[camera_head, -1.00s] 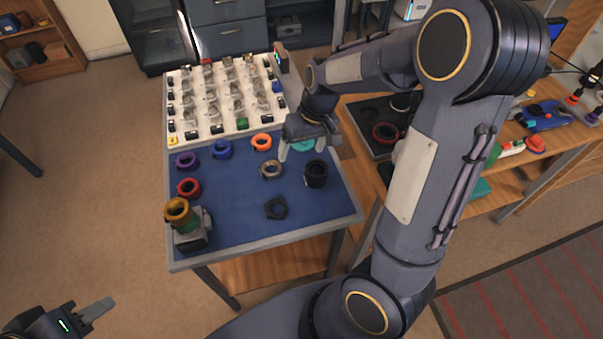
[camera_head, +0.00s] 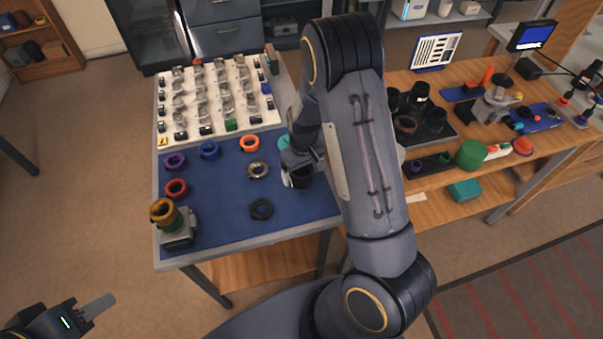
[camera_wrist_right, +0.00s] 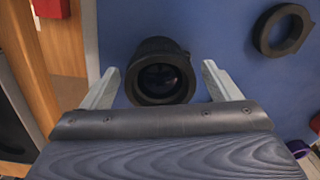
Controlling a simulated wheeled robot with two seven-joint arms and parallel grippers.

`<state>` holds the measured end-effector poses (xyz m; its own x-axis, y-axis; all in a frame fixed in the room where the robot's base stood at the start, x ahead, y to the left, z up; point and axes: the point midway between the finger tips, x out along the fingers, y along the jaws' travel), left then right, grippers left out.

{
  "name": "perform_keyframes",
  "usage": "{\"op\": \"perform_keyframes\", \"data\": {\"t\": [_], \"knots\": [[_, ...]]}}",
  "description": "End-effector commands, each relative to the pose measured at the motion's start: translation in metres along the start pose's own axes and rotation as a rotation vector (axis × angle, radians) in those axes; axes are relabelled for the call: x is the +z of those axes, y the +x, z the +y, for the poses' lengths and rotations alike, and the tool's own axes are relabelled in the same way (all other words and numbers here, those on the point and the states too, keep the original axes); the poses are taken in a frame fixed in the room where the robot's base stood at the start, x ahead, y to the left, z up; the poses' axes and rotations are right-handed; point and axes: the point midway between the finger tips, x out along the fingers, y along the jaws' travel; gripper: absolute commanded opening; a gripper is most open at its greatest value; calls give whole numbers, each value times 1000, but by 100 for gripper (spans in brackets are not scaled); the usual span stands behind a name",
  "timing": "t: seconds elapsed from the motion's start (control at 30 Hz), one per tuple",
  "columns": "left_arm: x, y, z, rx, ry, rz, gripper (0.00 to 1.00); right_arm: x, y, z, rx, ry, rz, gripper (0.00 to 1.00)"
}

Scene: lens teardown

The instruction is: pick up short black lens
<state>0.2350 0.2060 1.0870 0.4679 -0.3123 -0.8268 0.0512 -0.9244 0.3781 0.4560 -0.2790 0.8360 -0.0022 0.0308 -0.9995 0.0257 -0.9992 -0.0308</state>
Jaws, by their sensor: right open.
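The short black lens (camera_wrist_right: 160,72) stands on the blue mat between the two open fingers of my right gripper (camera_wrist_right: 160,85) in the right wrist view. A gap shows between the lens and each finger. In the head view the lens (camera_head: 302,181) is partly hidden under my right gripper (camera_head: 300,176), near the mat's right edge. My left gripper (camera_head: 90,312) is at the bottom left, away from the table; only part of it shows, and I cannot tell its opening.
On the blue mat (camera_head: 220,235) lie a black ring (camera_head: 261,209), a metal ring (camera_head: 258,170), and several coloured rings. A green-and-gold lens (camera_head: 166,214) stands in a fixture at the front left. A white board of parts is behind. A wooden bench (camera_head: 440,204) is at right.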

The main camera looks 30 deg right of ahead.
Motion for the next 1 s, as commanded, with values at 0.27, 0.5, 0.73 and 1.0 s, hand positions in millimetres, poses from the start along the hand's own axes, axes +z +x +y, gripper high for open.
{"op": "perform_keyframes", "data": {"t": [0.27,0.5,0.73,1.0], "knots": [[0,0,0,0,0,0,36,0,1,0,0,0,1,77],[0,0,0,0,0,0,36,0,1,0,0,0,1,45],[0,0,0,0,0,0,36,0,0,0,0,0,2,28],[0,0,0,0,0,0,36,-1,-5,0,0,0,4,28]]}}
